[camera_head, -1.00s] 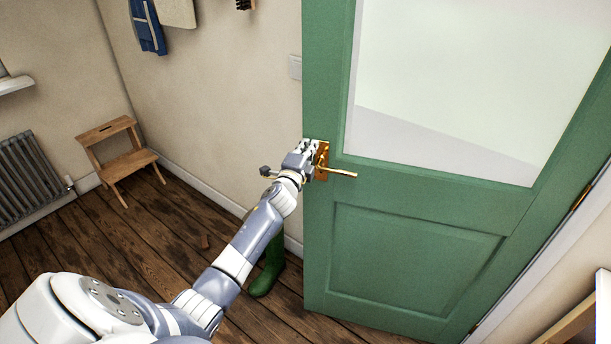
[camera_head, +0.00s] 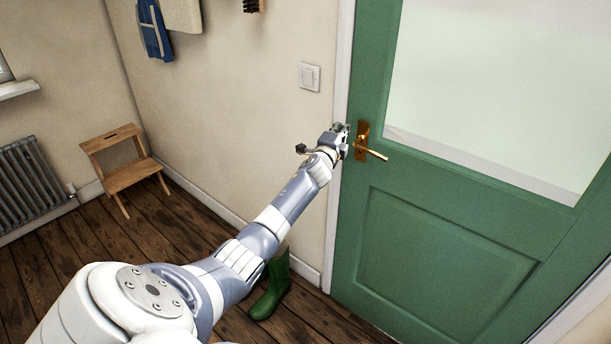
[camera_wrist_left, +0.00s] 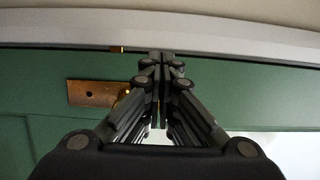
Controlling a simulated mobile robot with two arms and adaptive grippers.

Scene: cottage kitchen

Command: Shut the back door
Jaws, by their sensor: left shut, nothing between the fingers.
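The green back door (camera_head: 445,245) with its large pale glass pane fills the right of the head view. Its latch edge lies along the white door frame (camera_head: 339,100), and I see no clear gap there. A brass handle (camera_head: 372,153) on a backplate sits near that edge, its lever pointing right. My left gripper (camera_head: 341,131) is shut and empty at the door's latch edge, just left of the handle. In the left wrist view the closed fingers (camera_wrist_left: 160,58) reach the seam between green door and pale frame; contact is unclear. My right gripper is not in view.
Green boots (camera_head: 270,290) stand on the floor by the wall, below my left arm. A wooden step stool (camera_head: 125,170) and a radiator (camera_head: 32,180) are at the left. A light switch (camera_head: 309,77) is on the wall. Floorboards between are clear.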

